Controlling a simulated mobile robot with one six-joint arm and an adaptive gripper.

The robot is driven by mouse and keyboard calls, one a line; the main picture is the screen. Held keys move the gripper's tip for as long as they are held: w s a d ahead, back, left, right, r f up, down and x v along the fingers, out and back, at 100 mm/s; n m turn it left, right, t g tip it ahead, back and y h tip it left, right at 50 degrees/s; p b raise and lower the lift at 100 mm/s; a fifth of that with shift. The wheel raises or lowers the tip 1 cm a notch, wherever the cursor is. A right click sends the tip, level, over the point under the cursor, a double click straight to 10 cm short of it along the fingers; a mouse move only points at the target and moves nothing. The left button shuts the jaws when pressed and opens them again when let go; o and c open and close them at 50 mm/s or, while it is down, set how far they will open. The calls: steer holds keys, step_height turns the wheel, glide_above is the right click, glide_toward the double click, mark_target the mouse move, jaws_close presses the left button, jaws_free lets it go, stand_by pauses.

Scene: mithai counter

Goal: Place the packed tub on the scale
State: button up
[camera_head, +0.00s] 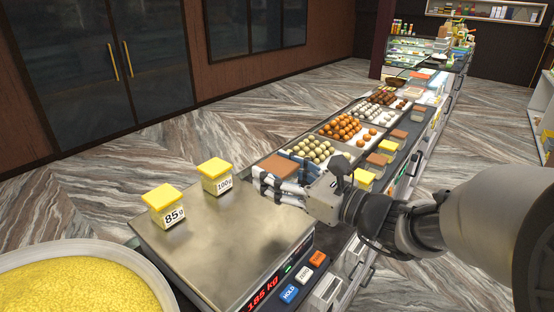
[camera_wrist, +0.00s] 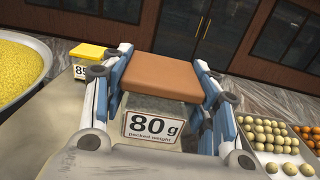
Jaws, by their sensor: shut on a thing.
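The packed tub (camera_head: 280,165) has a brown lid and clear sides. In the wrist view, the tub (camera_wrist: 163,78) shows an "80 g packed weight" label. My gripper (camera_head: 272,183) is shut on it, with fingers on both sides. The tub is upright at the right edge of the scale's steel plate (camera_head: 215,235); I cannot tell whether it touches the plate. Two yellow-lidded tubs stand on the plate: one marked 85 g (camera_head: 166,208) and one marked 100 g (camera_head: 215,178).
A large bowl of yellow sweets (camera_head: 75,280) stands at the left of the scale. Trays of round sweets (camera_head: 340,130) and more lidded tubs (camera_head: 388,147) line the counter beyond. The plate's middle and front are bare.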

step_height(320, 180, down, 8)
steer(key=shift+r+b, duration=0.1)
steer(key=shift+b, duration=0.55)
steer(key=shift+f, duration=0.25)
steer(key=o, duration=1.1)
steer(key=shift+c, duration=0.2)
steer(key=shift+r, duration=0.15)
